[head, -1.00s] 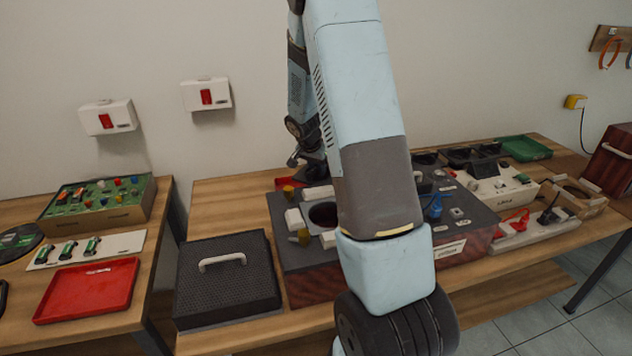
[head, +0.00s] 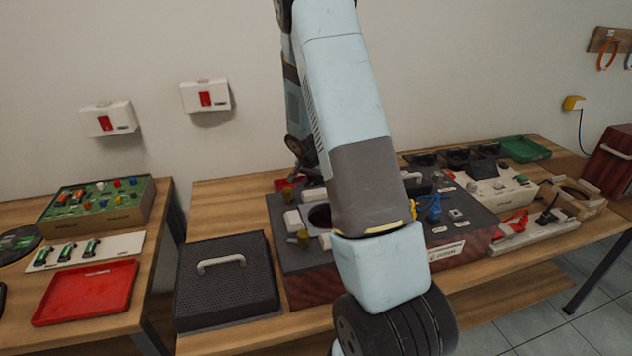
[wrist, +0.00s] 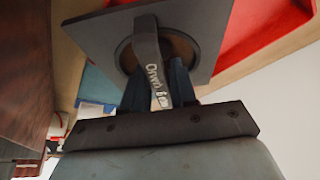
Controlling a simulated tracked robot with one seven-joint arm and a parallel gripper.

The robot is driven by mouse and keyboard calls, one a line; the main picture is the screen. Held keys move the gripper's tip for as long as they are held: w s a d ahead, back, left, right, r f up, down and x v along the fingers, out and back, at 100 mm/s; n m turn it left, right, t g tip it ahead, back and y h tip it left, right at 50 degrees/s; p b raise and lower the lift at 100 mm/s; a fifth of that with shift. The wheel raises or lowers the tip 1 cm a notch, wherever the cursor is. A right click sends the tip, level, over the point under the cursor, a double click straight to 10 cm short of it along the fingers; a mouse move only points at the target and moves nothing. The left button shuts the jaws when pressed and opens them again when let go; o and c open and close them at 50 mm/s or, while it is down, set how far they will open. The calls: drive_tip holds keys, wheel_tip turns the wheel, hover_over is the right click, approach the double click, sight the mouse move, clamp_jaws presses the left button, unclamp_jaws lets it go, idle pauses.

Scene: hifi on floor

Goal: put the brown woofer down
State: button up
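The brown woofer (wrist: 192,48) shows in the wrist view as a dark square plate with a brown round centre and a grey lettered strap handle. My gripper (wrist: 158,88) has its dark fingers on either side of the handle and appears shut on it. A red tray (wrist: 268,28) lies beyond and beside the plate; whether the woofer touches it I cannot tell. In the head view my arm hides most of the gripper and the woofer; a bit of the red tray (head: 287,184) shows at the back of the table.
A dark cabinet (head: 290,257) with a round opening and several parts stands in front of the red tray. A black box with a handle (head: 228,285) is at its left. White and grey devices (head: 495,185) and a green tray (head: 524,149) are at the right.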

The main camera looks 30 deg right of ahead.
drive_tip(key=o, duration=0.3)
drive_tip(key=shift+o, duration=0.2)
drive_tip(key=shift+r, duration=0.15)
drive_tip(key=s+a+r+n+t+y, duration=0.1)
drive_tip(key=s+a+r+n, duration=0.1)
drive_tip(key=s+a+r, duration=0.5)
drive_tip(key=s+r+n, duration=0.1)
drive_tip(key=s+r, duration=0.3)
drive_tip(key=r, duration=0.7)
drive_tip(key=s+a+r+n+t+y, duration=0.1)
drive_tip(key=s+a+r+n, duration=0.1)
drive_tip(key=s+a+r, duration=0.5)
drive_tip(key=s+a+r+n+y, duration=0.1)
drive_tip(key=s+a+r+n, duration=0.1)
drive_tip(key=s, duration=0.6)
drive_tip(key=s+a+r+n+t, duration=0.1)
drive_tip(key=s+r+n, duration=0.3)
drive_tip(key=s, duration=0.5)
drive_tip(key=shift+a+r+y, duration=0.4)
drive_tip(key=shift+a+r, duration=0.3)
drive_tip(key=shift+r, duration=0.05)
